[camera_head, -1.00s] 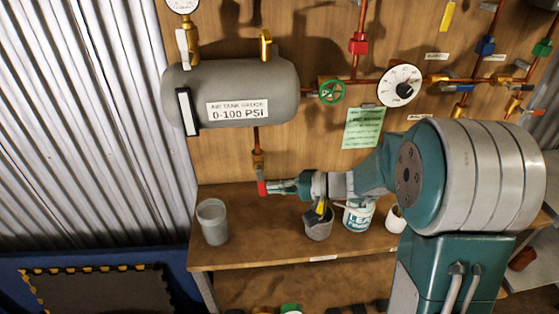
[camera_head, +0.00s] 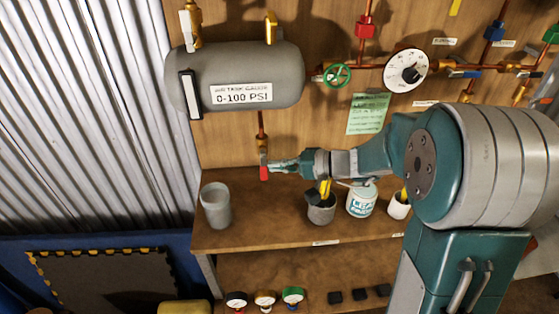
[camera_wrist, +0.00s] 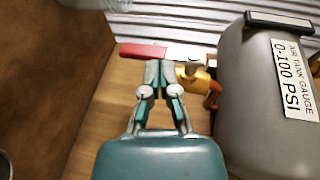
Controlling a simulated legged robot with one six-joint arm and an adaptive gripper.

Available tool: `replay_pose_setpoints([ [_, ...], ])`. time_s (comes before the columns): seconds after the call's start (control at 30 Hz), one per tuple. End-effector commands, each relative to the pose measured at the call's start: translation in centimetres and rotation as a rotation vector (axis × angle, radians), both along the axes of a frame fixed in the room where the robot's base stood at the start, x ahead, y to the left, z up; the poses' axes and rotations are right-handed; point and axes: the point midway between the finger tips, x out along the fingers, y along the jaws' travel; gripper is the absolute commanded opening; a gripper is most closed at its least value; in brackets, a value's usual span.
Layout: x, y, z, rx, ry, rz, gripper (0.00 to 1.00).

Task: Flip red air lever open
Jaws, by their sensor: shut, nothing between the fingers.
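The red air lever (camera_head: 264,173) hangs below the brass valve (camera_head: 263,155) on the copper pipe under the grey air tank. In the wrist view the red lever (camera_wrist: 143,51) points left, away from the tank, roughly in line with the pipe. The brass valve (camera_wrist: 192,75) sits to its right. My gripper (camera_head: 273,167) is just right of the lever in the head view. In the wrist view my gripper (camera_wrist: 160,64) has its fingertips together at the lever's near edge, with nothing between them. I cannot tell whether they touch it.
The grey air tank (camera_head: 245,70) is above, close to my gripper in the wrist view. A grey cup (camera_head: 216,207), a small pot with tools (camera_head: 321,210) and a white tub (camera_head: 361,202) stand on the bench (camera_head: 270,232) below my arm. Several gauges lie on the lower shelf.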

Motion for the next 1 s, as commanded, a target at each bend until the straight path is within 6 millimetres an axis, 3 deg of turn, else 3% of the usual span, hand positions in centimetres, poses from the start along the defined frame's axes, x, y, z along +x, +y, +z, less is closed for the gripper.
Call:
replay_pose_setpoints([
  [0.2, 0.1, 0.0, 4.6, -0.001, -0.005, 0.000, 0.00],
  [0.4, 0.1, 0.1, 7.1, -0.002, -0.002, 0.002, 0.00],
  [1.0, -0.6, 0.2, 7.6, -0.024, 0.005, 0.011, 0.00],
])
